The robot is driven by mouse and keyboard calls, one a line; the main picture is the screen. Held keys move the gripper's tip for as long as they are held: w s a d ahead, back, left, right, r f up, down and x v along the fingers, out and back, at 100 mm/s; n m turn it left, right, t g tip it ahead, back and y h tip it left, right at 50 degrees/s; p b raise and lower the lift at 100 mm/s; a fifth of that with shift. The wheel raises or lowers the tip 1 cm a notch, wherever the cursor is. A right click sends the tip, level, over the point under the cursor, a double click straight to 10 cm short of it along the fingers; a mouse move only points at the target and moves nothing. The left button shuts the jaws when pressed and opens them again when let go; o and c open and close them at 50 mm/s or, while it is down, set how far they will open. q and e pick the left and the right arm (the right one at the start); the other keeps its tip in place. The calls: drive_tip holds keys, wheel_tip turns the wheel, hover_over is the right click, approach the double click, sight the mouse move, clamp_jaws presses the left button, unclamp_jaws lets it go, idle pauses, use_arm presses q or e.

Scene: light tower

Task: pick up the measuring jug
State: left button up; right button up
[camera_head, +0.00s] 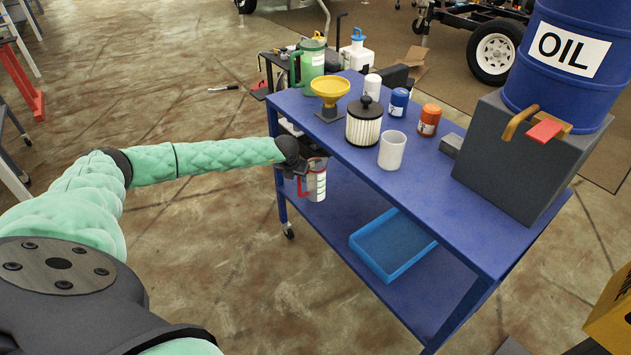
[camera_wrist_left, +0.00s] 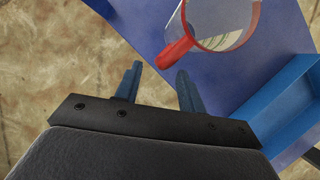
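The measuring jug (camera_head: 317,184) is clear with a red rim and a red handle. It appears to stand on the lower shelf of the blue cart, near its left end. In the left wrist view the jug (camera_wrist_left: 222,22) is seen from above, its handle pointing towards my fingers. My left gripper (camera_head: 305,182) is beside the jug on its handle side. Its two blue fingers (camera_wrist_left: 157,82) are apart with nothing between them, and the handle is just beyond the fingertips. The dark gripper body partly hides the jug in the head view. My right gripper is not in view.
The blue cart's top (camera_head: 440,205) overhangs the shelf and carries a yellow funnel (camera_head: 330,88), a filter (camera_head: 363,125), a white cup (camera_head: 392,150) and an oil drum (camera_head: 560,55). A blue tray (camera_head: 392,245) lies on the shelf (camera_head: 350,215). Floor to the left is open.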

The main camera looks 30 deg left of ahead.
sight(298, 179)
use_arm(q)
drive_tip(key=shift+x, duration=1.8)
clamp_jaws()
drive_tip(key=shift+r, duration=0.1)
